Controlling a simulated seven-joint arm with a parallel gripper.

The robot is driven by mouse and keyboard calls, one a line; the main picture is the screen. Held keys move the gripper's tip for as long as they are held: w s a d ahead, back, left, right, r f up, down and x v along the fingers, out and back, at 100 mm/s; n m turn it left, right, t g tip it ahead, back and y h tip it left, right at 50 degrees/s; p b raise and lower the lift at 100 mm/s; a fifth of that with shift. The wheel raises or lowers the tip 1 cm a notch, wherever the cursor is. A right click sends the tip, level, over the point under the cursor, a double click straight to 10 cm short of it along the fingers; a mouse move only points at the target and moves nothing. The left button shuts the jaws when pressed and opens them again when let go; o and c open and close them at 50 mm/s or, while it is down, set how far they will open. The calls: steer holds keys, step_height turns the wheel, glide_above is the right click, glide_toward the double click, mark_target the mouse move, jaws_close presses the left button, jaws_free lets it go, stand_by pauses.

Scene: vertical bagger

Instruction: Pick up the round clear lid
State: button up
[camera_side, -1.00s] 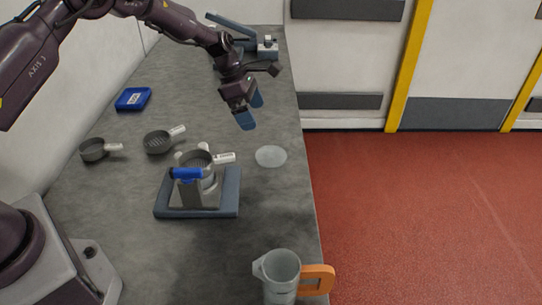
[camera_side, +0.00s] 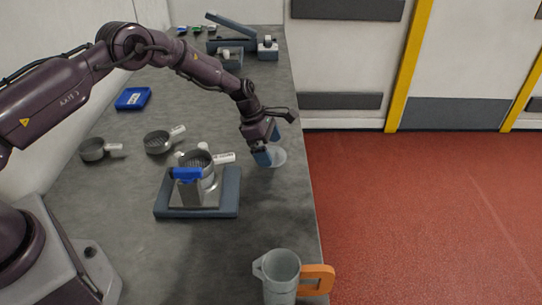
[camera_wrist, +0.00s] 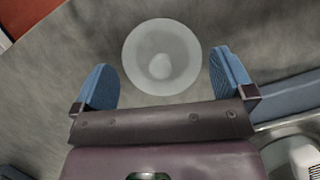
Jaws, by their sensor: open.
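The round clear lid (camera_side: 278,158) lies flat on the grey bench near its right edge. In the wrist view the lid (camera_wrist: 161,57) is a pale translucent disc with a small raised knob in the middle. My gripper (camera_side: 269,146) is above the lid, partly hiding it in the side view. Its two blue fingers are spread wide. In the wrist view the lid sits ahead of and between the fingers of my gripper (camera_wrist: 165,82), with nothing held. The height left between fingertips and lid is hard to judge.
A blue-grey stand with a metal sieve (camera_side: 197,195) is left of and nearer than the lid. Two handled sieve pans (camera_side: 157,143) (camera_side: 92,150) lie further left. A clear jug with orange handle (camera_side: 282,275) stands at the front. A blue box (camera_side: 133,98) lies behind.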

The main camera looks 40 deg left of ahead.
steer(key=shift+w+d+f, duration=0.15)
steer(key=shift+d+f, duration=0.1)
steer(key=shift+f, duration=0.35)
steer(key=c, duration=0.6)
steer(key=shift+r, duration=0.15)
